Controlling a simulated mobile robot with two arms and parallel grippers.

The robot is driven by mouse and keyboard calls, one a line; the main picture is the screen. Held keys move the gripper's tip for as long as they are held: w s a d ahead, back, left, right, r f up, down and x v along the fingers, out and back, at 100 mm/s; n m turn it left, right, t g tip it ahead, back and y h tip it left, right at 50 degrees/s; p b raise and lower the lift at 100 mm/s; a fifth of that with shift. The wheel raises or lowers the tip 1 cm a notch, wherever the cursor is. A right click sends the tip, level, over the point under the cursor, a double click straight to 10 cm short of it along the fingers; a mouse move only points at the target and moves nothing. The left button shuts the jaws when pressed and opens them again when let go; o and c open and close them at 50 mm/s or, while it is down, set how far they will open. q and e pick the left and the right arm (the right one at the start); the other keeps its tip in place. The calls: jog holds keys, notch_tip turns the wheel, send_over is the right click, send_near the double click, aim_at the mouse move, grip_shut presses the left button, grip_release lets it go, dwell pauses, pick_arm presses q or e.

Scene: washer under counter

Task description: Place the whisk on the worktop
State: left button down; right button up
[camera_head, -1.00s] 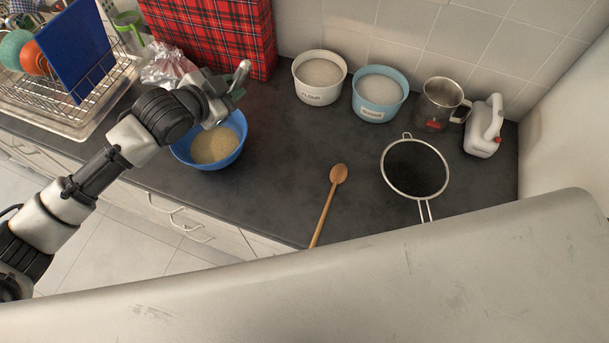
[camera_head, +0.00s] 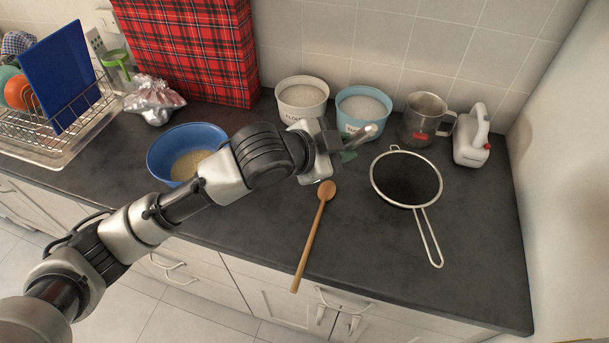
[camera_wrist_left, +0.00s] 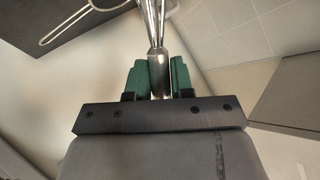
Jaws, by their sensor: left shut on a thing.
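My left gripper (camera_head: 340,153) is above the middle of the dark worktop (camera_head: 262,240), between the wooden spoon and the tubs at the back. Its green fingers (camera_wrist_left: 158,78) are shut on the shiny metal handle of the whisk (camera_wrist_left: 154,22), which extends away from them toward the top of the left wrist view. In the head view a small metal part of the whisk (camera_head: 364,134) shows past the fingers; the rest is hard to make out. My right gripper is not in view.
A wooden spoon (camera_head: 314,235) and a sieve (camera_head: 432,235) lie on the worktop. Behind are a flour tub (camera_head: 301,112), blue tub (camera_head: 352,127), metal jug (camera_head: 415,130) and white mixer (camera_head: 468,155). A blue bowl (camera_head: 165,150) stands left. Worktop between bowl and spoon is bare.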

pick_arm(q)
jog(key=w+a+f+p, duration=0.3)
jog(key=w+a+f, duration=0.1)
jog(key=a+f, duration=0.3)
jog(key=shift+f, duration=0.85)
jog(key=shift+f, duration=0.2)
jog(key=c, duration=1)
grip_release()
